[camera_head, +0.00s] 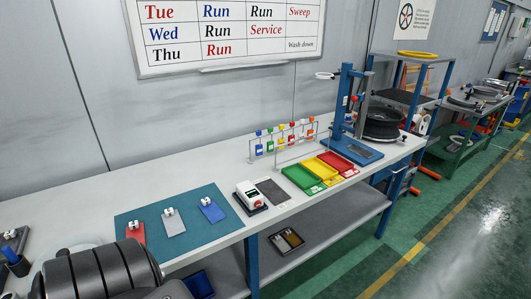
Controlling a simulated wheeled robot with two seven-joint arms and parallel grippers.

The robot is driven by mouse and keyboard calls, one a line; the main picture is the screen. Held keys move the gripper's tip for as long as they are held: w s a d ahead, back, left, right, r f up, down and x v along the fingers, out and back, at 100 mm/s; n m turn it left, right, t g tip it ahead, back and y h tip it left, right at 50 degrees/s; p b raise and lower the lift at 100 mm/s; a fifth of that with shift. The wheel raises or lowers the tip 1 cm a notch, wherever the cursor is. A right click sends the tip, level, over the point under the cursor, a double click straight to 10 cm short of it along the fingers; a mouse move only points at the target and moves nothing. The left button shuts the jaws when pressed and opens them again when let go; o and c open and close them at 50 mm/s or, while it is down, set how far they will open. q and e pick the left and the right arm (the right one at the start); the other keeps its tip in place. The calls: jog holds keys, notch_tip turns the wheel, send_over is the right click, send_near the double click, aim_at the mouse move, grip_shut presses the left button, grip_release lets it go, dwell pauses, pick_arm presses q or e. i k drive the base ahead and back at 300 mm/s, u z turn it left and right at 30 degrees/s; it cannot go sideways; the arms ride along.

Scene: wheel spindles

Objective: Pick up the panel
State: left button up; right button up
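Three small flat plates lie on a teal mat (190,248) on the bench: a red plate (136,233), a light grey plate (174,222) and a blue plate (212,211). Each has small white fittings at its upper edge. I cannot tell which of these is the task's panel. A dark ribbed arm part of mine fills the lower left. Neither of my grippers shows.
A blue press (347,115) stands behind. A lower shelf (330,224) holds a small box.

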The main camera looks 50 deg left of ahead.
aim_at(210, 209)
jog(key=i, duration=3.1)
jog(key=u, duration=3.2)
